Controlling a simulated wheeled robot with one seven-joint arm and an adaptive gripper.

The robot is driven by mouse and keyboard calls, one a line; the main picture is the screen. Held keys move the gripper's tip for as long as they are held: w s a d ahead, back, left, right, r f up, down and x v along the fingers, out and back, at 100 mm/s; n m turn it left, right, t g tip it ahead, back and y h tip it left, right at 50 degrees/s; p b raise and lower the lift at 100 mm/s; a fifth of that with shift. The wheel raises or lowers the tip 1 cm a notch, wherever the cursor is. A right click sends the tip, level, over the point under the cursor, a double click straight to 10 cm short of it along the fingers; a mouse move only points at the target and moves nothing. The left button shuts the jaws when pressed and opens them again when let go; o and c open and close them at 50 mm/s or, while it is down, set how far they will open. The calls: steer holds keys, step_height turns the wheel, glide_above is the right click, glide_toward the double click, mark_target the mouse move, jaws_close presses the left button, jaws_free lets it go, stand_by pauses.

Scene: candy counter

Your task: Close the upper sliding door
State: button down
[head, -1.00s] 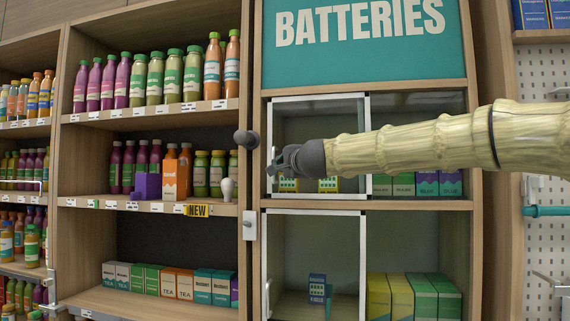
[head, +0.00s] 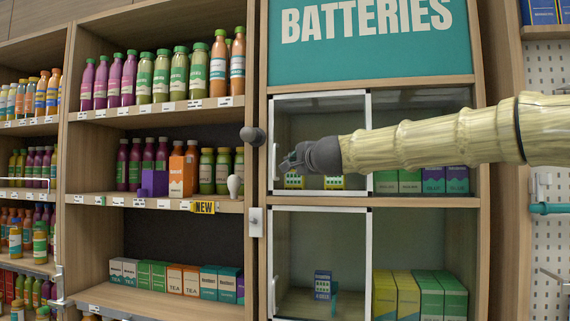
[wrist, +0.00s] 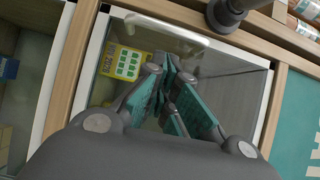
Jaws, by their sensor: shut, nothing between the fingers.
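The upper sliding door (head: 368,120) is a glass panel in a white frame. It covers the left half of the upper compartment, its left edge against the left post. Its pale handle (head: 276,162) is on the left side; a pale bar, likely this handle, crosses the top of the wrist view (wrist: 165,28). My gripper (head: 288,163) is shut and empty, just right of the handle in front of the glass. In the wrist view my gripper's teal finger pads (wrist: 172,98) are together over the door. Whether they touch the handle or glass, I cannot tell.
A dark round knob (head: 252,136) sticks out from the left post near my gripper. The lower door (head: 368,250) has a similar white frame. Green boxes (head: 410,181) stand in the upper compartment's right half. Shelves of bottles (head: 180,75) are on the left.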

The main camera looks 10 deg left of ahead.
steer(key=b+v, duration=0.3)
steer(key=v, duration=0.7)
steer(key=shift+d, duration=0.35)
steer(key=shift+s, duration=0.15)
